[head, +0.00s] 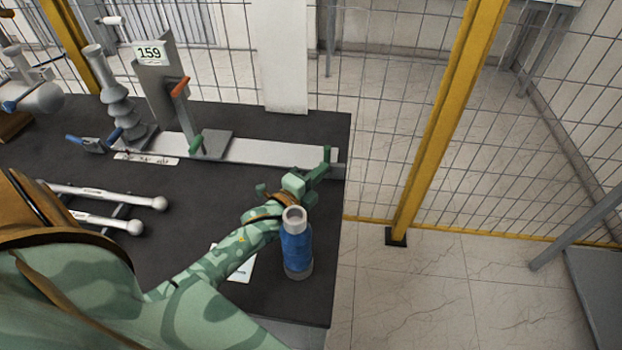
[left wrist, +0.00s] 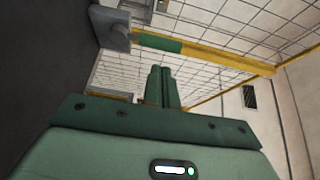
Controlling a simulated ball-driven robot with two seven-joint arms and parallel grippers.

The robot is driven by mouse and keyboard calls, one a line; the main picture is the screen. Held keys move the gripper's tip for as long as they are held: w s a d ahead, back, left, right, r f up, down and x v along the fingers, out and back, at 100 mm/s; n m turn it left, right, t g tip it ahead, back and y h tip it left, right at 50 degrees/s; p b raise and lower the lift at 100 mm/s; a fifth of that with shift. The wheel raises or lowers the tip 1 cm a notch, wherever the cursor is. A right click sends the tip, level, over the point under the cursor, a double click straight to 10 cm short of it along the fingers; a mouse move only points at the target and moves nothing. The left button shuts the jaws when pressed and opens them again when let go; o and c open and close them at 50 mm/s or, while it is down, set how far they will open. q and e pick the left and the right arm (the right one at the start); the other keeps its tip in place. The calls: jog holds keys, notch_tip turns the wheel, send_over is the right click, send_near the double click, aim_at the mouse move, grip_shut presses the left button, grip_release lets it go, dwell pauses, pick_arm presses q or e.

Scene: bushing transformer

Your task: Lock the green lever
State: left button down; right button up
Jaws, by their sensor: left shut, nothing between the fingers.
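A small green-handled lever (head: 196,143) stands by the mounting plate on the light grey bar, below an orange handle. In the left wrist view, a lever with a green grip (left wrist: 157,42) on a grey block lies beyond my fingertips and is apart from them. My left gripper (head: 320,172) is over the right end of the bar, to the right of the green-handled lever. In the left wrist view my left gripper (left wrist: 160,72) is shut with nothing between its fingers. My right gripper is not in view.
A blue-and-grey bottle (head: 297,245) stands near my left forearm at the table's right side. The orange handle (head: 180,87), a ribbed insulator (head: 118,103) and white rods (head: 105,197) are to the left. A wire fence with yellow posts (head: 440,120) stands behind the black table (head: 290,305).

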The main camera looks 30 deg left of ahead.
aim_at(326, 156)
pick_arm(q)
jog(key=shift+w+d, duration=0.2)
jog(key=shift+w, duration=2.05)
jog(key=shift+s+a+n+t+b, duration=0.2)
jog(key=shift+a+n+t+b, duration=0.2)
jog(key=shift+n+b, duration=0.3)
jog(key=shift+s+a+f+n+t+y+b, duration=0.15)
jog(key=shift+a+n+t+b, duration=0.2)
jog(key=shift+n, duration=0.35)
jog(key=shift+s+a+n+t+y+b, duration=0.15)
jog(key=shift+a+n+t+b, duration=0.15)
jog(key=shift+n, duration=0.4)
jog(key=shift+s+a, duration=0.2)
jog(key=shift+a, duration=0.2)
jog(key=shift+s+a+f, duration=0.25)
jog(key=shift+a, duration=0.2)
jog(key=shift+a+f, duration=0.1)
jog(key=shift+a, duration=0.05)
